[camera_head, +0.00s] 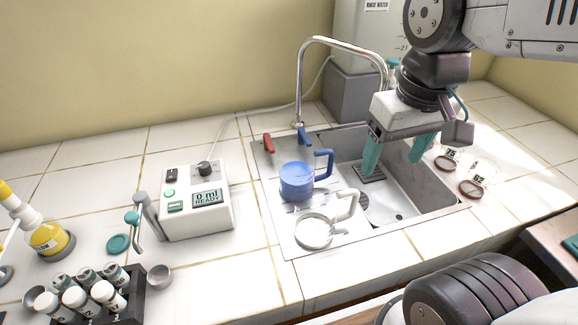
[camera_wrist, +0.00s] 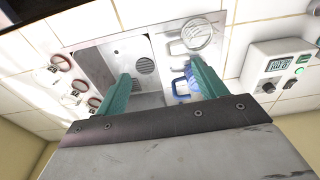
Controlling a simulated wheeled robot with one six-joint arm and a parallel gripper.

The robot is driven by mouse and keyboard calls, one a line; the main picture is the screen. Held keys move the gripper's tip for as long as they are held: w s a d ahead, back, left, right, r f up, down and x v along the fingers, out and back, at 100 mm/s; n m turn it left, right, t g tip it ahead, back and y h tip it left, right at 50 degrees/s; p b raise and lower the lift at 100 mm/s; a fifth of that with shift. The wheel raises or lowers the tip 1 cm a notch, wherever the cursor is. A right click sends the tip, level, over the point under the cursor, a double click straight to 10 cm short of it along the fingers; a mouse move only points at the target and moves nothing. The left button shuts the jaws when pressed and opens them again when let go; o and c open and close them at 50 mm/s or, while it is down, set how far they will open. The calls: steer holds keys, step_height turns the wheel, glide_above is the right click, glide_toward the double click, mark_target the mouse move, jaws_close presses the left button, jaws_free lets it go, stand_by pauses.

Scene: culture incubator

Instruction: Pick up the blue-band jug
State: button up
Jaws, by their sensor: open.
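The blue-band jug (camera_head: 297,182) stands upright on the sink's left ledge in the head view, its blue handle pointing right toward the basin. In the wrist view the jug (camera_wrist: 181,87) shows at the right, partly hidden behind one finger. My gripper (camera_head: 396,158) is open and empty, with teal fingers pointing down over the sink basin, to the right of the jug and apart from it. In the wrist view my gripper (camera_wrist: 165,82) has its fingers spread wide over the basin. A clear jug with a white handle (camera_head: 315,231) stands in front of the blue-band jug.
The metal sink (camera_head: 440,200) has a curved faucet (camera_head: 299,85) behind it, with red and blue levers. A white dispenser box (camera_head: 195,200) stands left. A vial rack (camera_head: 130,308) and a yellow-labelled flask (camera_head: 50,240) are at far left. Red-rimmed dishes (camera_head: 472,189) lie right.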

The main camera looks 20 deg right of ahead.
steer(key=w+a+f+n, duration=0.1)
steer(key=w+f, duration=0.2)
steer(key=w, duration=0.7)
steer(key=n+g, duration=0.1)
glide_above(326, 150)
step_height(326, 150, down, 5)
steer(key=shift+s+f, duration=0.1)
steer(key=shift+f, duration=0.1)
step_height(326, 150, down, 8)
steer(key=shift+r, duration=0.15)
steer(key=c, duration=1.5)
steer(key=shift+r, duration=0.15)
steer(key=shift+c, duration=0.2)
